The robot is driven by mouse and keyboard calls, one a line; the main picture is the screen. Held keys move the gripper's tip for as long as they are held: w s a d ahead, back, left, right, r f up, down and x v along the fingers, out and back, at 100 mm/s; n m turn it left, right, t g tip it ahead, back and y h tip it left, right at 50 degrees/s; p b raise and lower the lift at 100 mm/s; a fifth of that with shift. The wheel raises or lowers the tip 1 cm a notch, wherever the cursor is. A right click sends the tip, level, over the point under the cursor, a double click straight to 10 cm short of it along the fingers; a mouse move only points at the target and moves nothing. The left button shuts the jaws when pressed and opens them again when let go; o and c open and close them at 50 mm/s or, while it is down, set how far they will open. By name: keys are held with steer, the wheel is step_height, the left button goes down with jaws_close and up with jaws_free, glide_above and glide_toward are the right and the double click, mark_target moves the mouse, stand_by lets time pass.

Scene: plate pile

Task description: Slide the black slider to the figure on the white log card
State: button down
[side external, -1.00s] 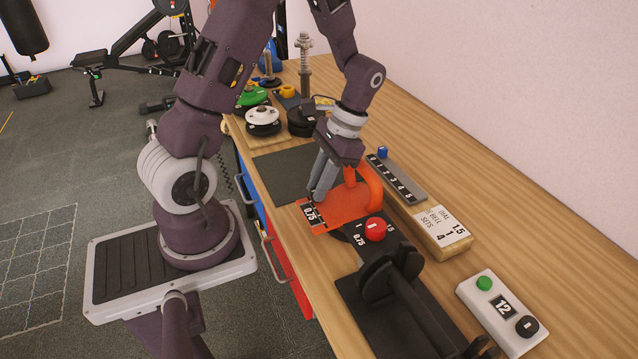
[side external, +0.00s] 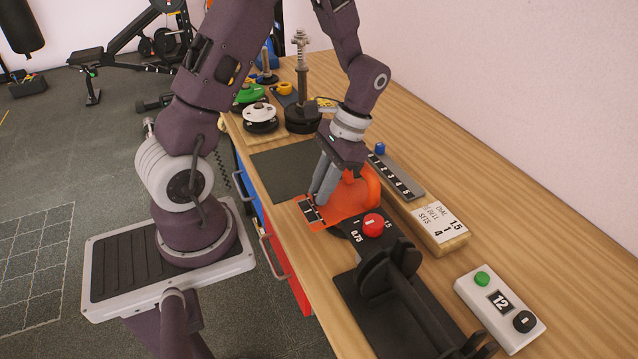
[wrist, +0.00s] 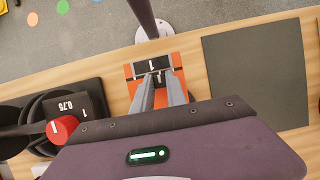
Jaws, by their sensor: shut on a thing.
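An orange bell-shaped weight (side external: 368,190) lies on the bench, its flat end toward the bench's front edge. A black slider piece (side external: 309,210) with white figures is on that flat end; in the wrist view the black piece (wrist: 152,67) shows a white 1. My gripper (side external: 320,196) points down there, its fingers shut on the slider; they hide part of it. The white log card (side external: 440,222) is on a wooden block to the right. It lists dial, bell and sets, with the figures 1.5, 1 and 4.
A black base with a red knob (side external: 373,225) stands close beside the orange weight. A numbered grey rail with a blue marker (side external: 380,149) lies behind it. A white box (side external: 500,310) showing 12 is at the front right. A dark mat (side external: 285,172) is clear to the left.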

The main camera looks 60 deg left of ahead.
steer(key=c, duration=1.3)
jaws_free()
steer(key=v, duration=0.7)
step_height(320, 180, up, 10)
steer(key=t, duration=0.5)
glide_above(333, 197)
steer(key=s+d, duration=0.4)
steer(key=d, duration=0.1)
steer(key=s+d+r+t, duration=0.1)
steer(key=s, duration=0.2)
steer(key=s+d+r+t, duration=0.1)
steer(key=s+d+t, duration=0.1)
steer(key=s+d+r+t, duration=0.1)
steer(key=s+r+t, duration=0.1)
steer(key=s, duration=0.1)
steer(key=shift+s+d, duration=0.3)
steer(key=shift+d, duration=0.05)
